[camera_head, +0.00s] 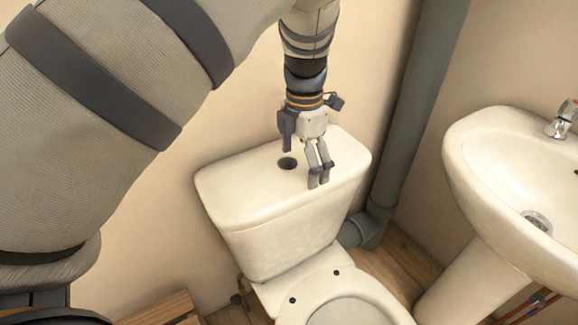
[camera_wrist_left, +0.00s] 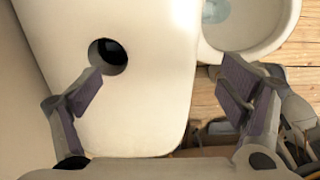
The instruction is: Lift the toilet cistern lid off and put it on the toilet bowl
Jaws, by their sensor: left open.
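The white cistern lid (camera_head: 245,190) sits on the cistern (camera_head: 290,245) against the wall, with a dark round hole in its top. The lid also fills much of the left wrist view (camera_wrist_left: 140,95). My left gripper (camera_head: 319,183) is open and empty above the lid, right of the hole. In the left wrist view its fingers (camera_wrist_left: 160,90) are spread, one over the lid near the hole, the other beyond the lid's edge. I cannot tell whether they touch it. The toilet bowl (camera_head: 350,300) stands in front of the cistern, partly cut off by the frame. My right gripper is out of view.
A white washbasin (camera_head: 500,180) with a tap (camera_head: 563,120) stands on a pedestal at the right. A grey pipe (camera_head: 405,120) runs down the wall behind the cistern's right side. A wooden box (camera_head: 165,308) is at the lower left. Some wooden floor (camera_head: 400,265) is bare.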

